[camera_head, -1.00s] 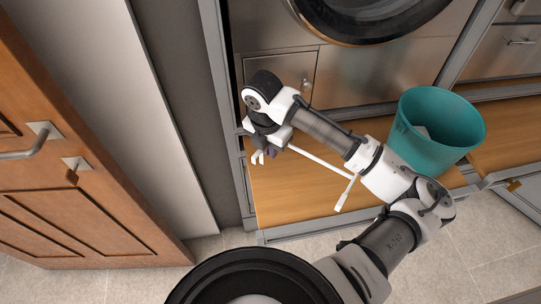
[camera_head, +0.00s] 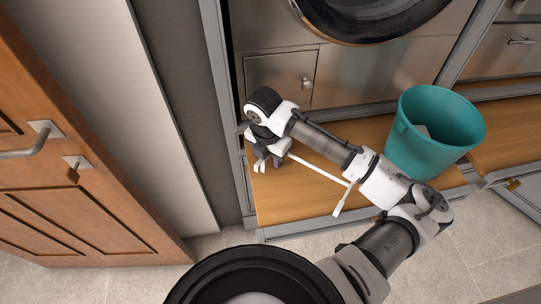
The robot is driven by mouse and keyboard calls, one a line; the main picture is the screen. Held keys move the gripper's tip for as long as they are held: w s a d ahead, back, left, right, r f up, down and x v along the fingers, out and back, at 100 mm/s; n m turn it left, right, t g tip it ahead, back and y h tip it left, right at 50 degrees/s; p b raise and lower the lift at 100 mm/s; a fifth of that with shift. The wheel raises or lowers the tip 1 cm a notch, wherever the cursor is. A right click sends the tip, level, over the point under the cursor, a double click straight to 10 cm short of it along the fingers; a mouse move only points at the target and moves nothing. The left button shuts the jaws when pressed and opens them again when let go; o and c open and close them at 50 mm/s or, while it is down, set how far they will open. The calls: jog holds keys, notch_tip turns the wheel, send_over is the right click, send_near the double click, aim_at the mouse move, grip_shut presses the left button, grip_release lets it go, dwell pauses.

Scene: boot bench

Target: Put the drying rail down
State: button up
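The drying rail (camera_head: 318,167) is a thin white bar with a short white crosspiece at its right end, over the wooden bench board (camera_head: 290,208). Its left end meets my gripper (camera_head: 262,165), and part of it passes behind or under my arm. My gripper points down over the left end of the bench board. Its fingers are small in the view, and I cannot tell whether they are shut on the rail. I cannot tell whether the rail touches the board.
A teal bucket (camera_head: 432,140) with something pale inside stands on the bench to the right. A metal front with a small door (camera_head: 280,80) and a round dark window (camera_head: 370,12) rises behind. A wooden door (camera_head: 70,200) stands at the left.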

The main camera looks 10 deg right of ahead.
jog(key=shift+r, duration=0.1)
jog(key=r, duration=0.8)
jog(key=s+a+r, duration=0.1)
jog(key=r, duration=0.3)
jog(key=shift+b, duration=0.35)
jog(key=shift+a, duration=0.1)
